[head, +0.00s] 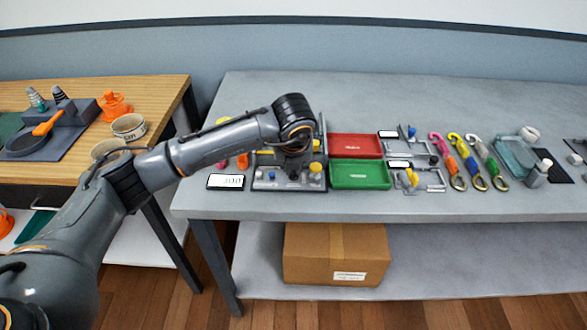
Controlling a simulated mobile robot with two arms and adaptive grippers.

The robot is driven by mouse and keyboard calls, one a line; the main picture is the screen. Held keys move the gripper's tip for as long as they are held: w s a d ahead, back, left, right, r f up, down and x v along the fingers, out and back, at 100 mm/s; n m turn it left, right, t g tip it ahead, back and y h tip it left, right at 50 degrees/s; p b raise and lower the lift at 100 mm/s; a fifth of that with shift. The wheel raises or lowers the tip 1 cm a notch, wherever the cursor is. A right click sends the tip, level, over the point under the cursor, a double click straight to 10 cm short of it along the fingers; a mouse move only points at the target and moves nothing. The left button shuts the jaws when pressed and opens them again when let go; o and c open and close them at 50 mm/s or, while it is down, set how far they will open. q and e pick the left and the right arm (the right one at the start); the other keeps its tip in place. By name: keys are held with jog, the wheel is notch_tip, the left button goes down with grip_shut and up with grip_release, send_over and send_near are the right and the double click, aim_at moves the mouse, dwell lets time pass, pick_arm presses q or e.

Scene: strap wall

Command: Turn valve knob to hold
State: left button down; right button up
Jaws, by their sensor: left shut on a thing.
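A dark fixture panel (262,183) with several small fittings lies at the left end of the grey workbench. My left arm reaches over it from the left, and its wrist points down onto the panel. My left gripper (292,168) is low over the middle of the panel, shut on the valve knob. The knob itself is mostly hidden by the gripper, so its pointing direction cannot be read. A yellow knob (315,168) shows on the panel just right of the gripper. My right gripper is not in view.
A red tray (355,137) and a green tray (392,174) lie close to the panel's right. Further right are metal brackets and several colored hook straps (455,160). A cardboard box (335,262) sits on the shelf below. A wooden table (165,95) stands at left.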

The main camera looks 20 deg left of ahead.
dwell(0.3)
pick_arm(q)
jog(key=c, duration=1.4)
grip_release()
jog(key=shift+r, duration=0.1)
jog(key=v, duration=1.2)
